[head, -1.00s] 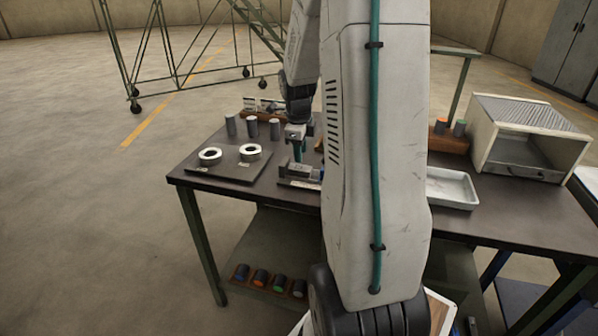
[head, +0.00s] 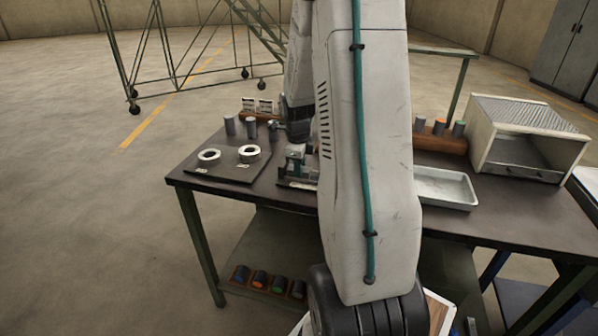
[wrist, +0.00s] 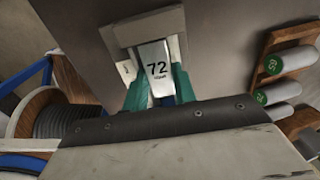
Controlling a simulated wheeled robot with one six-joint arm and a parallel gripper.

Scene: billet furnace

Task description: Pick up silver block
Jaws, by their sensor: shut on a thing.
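The silver block (wrist: 157,62), marked 72, sits between the two green fingers of my gripper (wrist: 160,88) in the wrist view. The fingers press on its left and right sides. A grey holder (wrist: 148,28) frames the block's far end; I cannot tell whether they touch. In the head view my gripper (head: 296,152) is low over a small fixture (head: 296,183) on the dark workbench (head: 340,222). My arm hides part of this area, and the block cannot be made out there.
Left of the fixture, two white rings (head: 249,152) lie on a dark plate (head: 222,171). Several grey cylinders (head: 231,125) stand behind. To the right are a shallow metal tray (head: 445,187), a wooden rack (head: 440,144) of coloured-top cylinders and a box-shaped furnace (head: 530,138).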

